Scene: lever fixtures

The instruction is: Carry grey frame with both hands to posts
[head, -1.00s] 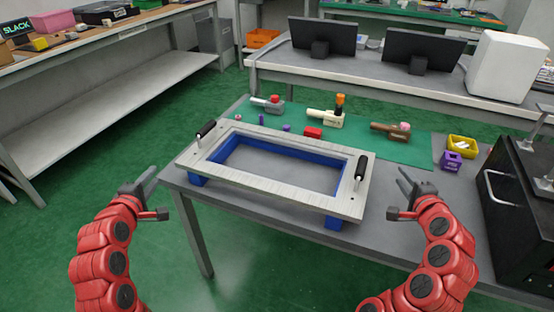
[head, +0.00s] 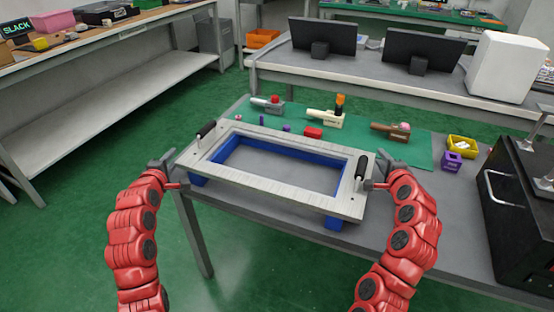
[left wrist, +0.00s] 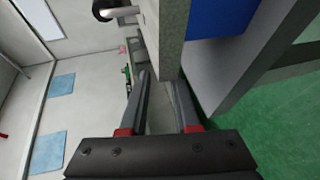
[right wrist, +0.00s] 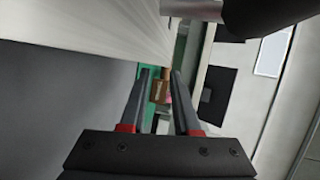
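The grey frame (head: 272,180) is a flat rectangle with an open middle, resting on blue supports (head: 333,222) on the table. It has a black handle on its left end (head: 206,129) and another on its right end (head: 361,168). My left gripper (head: 168,163) is open and empty beside the frame's left end. My right gripper (head: 382,164) is open beside the right end, close to that handle. Both wrist views show parted fingers with no handle between them. Grey uprights (head: 525,140) stand on a black box at the right; I cannot tell whether they are the posts.
Behind the frame, a green mat (head: 375,140) holds several small tools and blocks. A yellow bin (head: 462,144) and a purple holder (head: 452,161) stand at the table's right. The black box (head: 515,215) stands at the far right. A bench with monitors (head: 322,36) is behind.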

